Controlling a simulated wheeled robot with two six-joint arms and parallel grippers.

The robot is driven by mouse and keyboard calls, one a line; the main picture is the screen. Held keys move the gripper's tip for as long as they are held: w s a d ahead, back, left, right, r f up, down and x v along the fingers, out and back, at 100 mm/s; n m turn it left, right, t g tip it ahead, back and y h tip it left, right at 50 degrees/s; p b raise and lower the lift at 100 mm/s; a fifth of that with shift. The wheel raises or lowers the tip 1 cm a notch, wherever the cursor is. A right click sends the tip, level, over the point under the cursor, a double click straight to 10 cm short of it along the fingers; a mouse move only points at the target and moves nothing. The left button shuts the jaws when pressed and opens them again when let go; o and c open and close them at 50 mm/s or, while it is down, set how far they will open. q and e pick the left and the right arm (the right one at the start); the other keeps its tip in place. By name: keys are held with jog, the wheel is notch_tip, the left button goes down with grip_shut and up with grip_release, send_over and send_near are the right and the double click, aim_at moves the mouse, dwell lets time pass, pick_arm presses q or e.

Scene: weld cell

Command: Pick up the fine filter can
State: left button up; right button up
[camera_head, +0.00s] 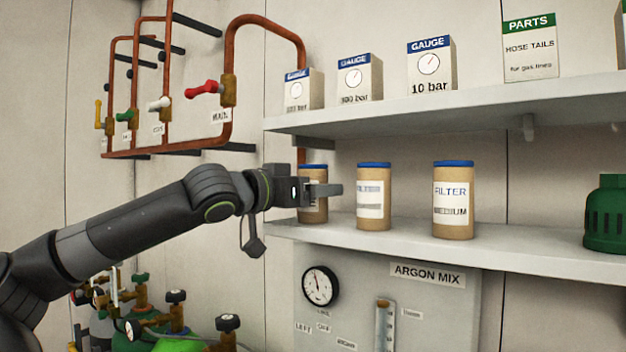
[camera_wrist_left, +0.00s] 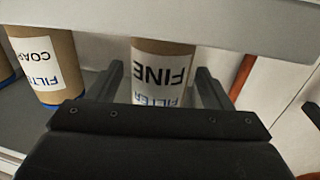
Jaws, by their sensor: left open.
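The fine filter can (camera_wrist_left: 160,88), brown with a white label reading FINE, stands between the two open fingers of my left gripper (camera_wrist_left: 161,80) in the left wrist view, where the picture is upside down. In the head view this can (camera_head: 313,214) is the leftmost on the lower shelf, has a blue lid, and is partly hidden by my left gripper (camera_head: 328,190). Gaps show between the fingers and the can in the wrist view. My right gripper is in neither view.
A coarse filter can (camera_head: 374,196) stands close to the right, then a medium filter can (camera_head: 454,200), on the lower shelf (camera_head: 500,255). The upper shelf (camera_head: 450,112) with gauge boxes hangs above. Copper pipes with valves (camera_head: 229,90) run at the left.

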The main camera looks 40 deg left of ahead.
pick_arm(q)
jog(key=shift+w+f, duration=0.1)
jog(key=shift+w, duration=0.05)
jog(key=c, duration=1.1)
